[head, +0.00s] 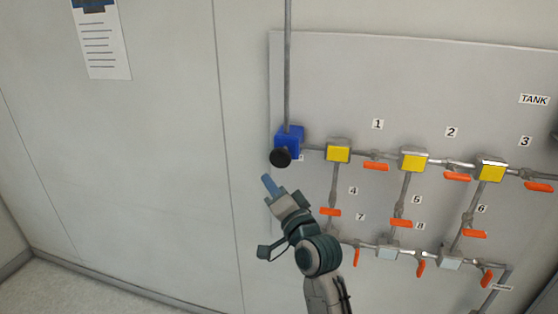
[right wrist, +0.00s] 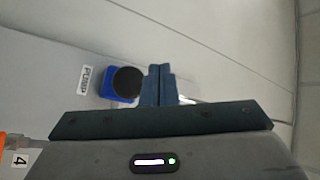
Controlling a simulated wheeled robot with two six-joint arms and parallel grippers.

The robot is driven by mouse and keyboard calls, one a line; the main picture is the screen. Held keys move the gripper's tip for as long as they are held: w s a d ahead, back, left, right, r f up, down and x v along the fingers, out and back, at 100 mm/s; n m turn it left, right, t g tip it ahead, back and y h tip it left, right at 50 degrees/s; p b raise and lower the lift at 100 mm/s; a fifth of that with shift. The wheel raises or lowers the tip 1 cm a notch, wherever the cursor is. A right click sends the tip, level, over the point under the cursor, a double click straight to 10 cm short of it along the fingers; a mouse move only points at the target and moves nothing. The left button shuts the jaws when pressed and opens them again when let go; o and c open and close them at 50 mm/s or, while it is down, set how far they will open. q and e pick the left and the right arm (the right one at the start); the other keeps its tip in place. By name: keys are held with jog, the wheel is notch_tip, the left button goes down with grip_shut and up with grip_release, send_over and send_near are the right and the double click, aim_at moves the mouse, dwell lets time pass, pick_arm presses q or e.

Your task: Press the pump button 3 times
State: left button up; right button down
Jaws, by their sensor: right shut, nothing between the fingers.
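The pump is a blue box (head: 291,137) on the left end of the pipe panel, with a round black button (head: 281,157) on its front. In the right wrist view the black button (right wrist: 127,81) sits on the blue box (right wrist: 108,84) beside a PUMP label (right wrist: 86,80). My right gripper (head: 269,183) is shut and empty, just below and left of the button in the head view. In the right wrist view its blue fingertips (right wrist: 158,74) are together just right of the button. Whether they touch it, I cannot tell. My left gripper is not in view.
Right of the pump, the grey panel (head: 420,70) carries pipes, yellow boxes (head: 339,152) and several orange valve handles (head: 375,166) with number labels. A vertical pipe (head: 288,60) rises from the pump. A paper sheet (head: 103,45) hangs on the wall.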

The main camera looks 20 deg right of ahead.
aim_at(271, 156)
jog(key=w+d, duration=0.4)
jog(key=w, duration=0.2)
jog(key=shift+d, duration=0.1)
dwell(2.0)
jog(key=shift+w+d, duration=0.15)
jog(key=shift+w, duration=0.1)
